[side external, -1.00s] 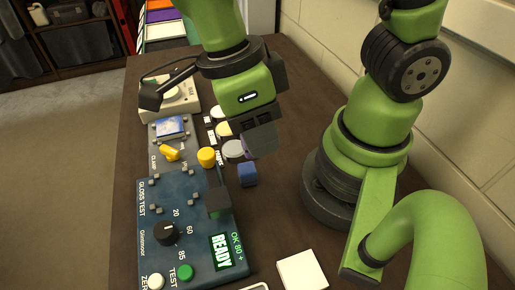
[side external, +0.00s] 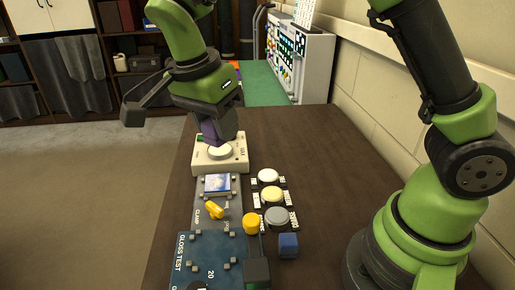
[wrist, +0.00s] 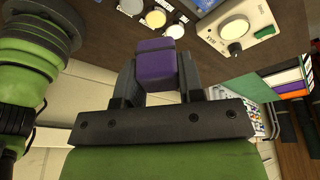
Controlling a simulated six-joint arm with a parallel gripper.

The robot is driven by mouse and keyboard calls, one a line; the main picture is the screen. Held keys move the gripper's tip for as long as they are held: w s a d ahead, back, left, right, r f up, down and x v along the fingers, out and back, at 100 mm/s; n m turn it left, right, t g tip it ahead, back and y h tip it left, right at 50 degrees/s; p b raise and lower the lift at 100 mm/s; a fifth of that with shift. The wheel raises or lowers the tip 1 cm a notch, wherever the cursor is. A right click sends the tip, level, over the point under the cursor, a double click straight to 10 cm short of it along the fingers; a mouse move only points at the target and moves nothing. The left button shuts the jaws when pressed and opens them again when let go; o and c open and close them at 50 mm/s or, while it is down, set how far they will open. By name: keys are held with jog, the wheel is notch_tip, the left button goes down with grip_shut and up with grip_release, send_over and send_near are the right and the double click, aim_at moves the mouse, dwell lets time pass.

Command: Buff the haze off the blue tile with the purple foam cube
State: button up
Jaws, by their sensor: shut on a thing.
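The blue tile (side external: 217,184), with a cloudy whitish haze, lies in a grey clamp fixture (side external: 232,208) with a yellow lever in front of it. My gripper (side external: 216,125) is shut on the purple foam cube (wrist: 157,62), which shows between the two dark fingers in the wrist view. In the side view the cube (side external: 210,133) is partly covered by the fingers. It is above a white device with a round white top (side external: 219,151), beyond the tile. I cannot tell whether the cube touches that top.
Round pads, white (side external: 268,175), cream (side external: 270,194) and grey (side external: 276,216), stand right of the fixture. A yellow knob (side external: 251,223), a small blue cube (side external: 288,245) and the dark blue gloss tester (side external: 215,262) are nearer. The brown table (side external: 330,170) is clear toward the wall.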

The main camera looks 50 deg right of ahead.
jog(key=w+d+n+t, duration=0.2)
jog(key=w+d+n, duration=0.6)
jog(key=w, duration=0.3)
notch_tip(320, 180, down, 10)
jog(key=shift+a+f+y, duration=0.15)
jog(key=shift+y, duration=0.25)
